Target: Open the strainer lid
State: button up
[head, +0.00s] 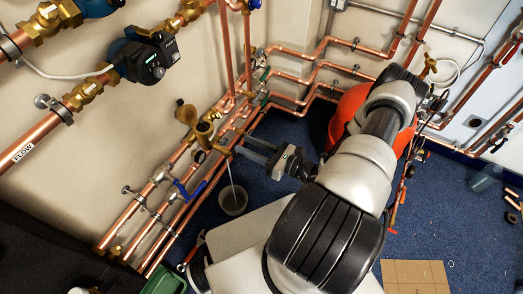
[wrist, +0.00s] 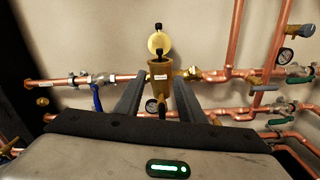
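The brass strainer body (wrist: 160,82) stands on the copper pipework, in the middle of the wrist view; it also shows in the head view (head: 205,132). A round brass lid (wrist: 159,43) stands raised above and behind the body's top, its flat face showing, with small dark knobs above and below it. The lid shows in the head view (head: 186,113) up and left of the body. My gripper (head: 252,148) is open and empty, to the right of the strainer in the head view. In the wrist view its two fingers (wrist: 160,77) lie either side of the body; contact cannot be told.
Copper pipes (head: 140,215) run along the wall beside the strainer, with a blue-handled valve (head: 188,188). A gauge (wrist: 151,106) sits low by the left finger. A grey bucket (head: 233,200) stands on the floor below my gripper. A red-orange vessel (head: 345,118) stands behind my arm.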

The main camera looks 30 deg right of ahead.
jog(key=v, duration=0.5)
